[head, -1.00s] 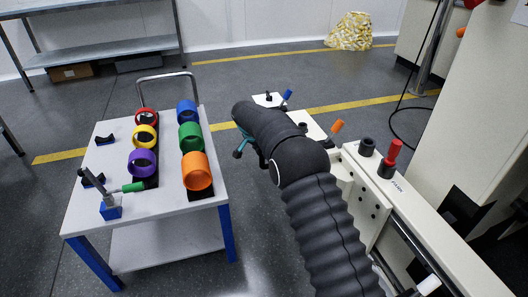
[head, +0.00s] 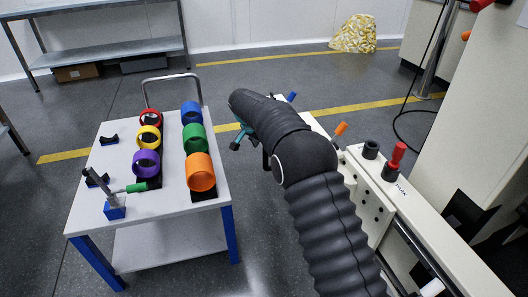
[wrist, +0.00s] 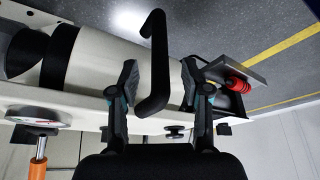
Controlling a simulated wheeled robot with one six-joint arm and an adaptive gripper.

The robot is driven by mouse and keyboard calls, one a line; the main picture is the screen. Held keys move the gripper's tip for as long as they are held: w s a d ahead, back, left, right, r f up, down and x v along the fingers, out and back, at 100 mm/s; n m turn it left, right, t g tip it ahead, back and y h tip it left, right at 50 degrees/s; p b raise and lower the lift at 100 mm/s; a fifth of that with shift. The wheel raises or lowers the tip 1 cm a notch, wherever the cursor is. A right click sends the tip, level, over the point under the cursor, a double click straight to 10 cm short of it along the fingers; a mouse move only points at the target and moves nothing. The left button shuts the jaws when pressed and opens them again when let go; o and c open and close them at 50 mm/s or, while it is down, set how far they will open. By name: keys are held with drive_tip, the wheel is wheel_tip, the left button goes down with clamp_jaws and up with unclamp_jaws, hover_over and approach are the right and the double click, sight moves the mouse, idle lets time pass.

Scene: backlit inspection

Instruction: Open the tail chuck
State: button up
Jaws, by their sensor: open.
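In the wrist view a black bent bar handle (wrist: 158,60) stands in front of a cream cylindrical housing (wrist: 95,62), probably the tail chuck's lever and body. My gripper (wrist: 160,81) is open, with one finger on each side of the handle. There appears to be a gap on both sides, and I cannot tell how deep the handle sits between the fingers. In the head view my gripper (head: 239,136) shows only in part beyond my dark arm. My arm hides the handle and most of the housing there.
An orange-handled lever (head: 340,129) and a red knob (head: 398,153) rise from the cream machine. The wrist view shows a dial (wrist: 35,116) and a red part (wrist: 238,85) nearby. A white cart (head: 110,215) with colored rings stands left. Floor between is clear.

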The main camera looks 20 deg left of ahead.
drive_tip(key=v, duration=0.6)
idle(0.4)
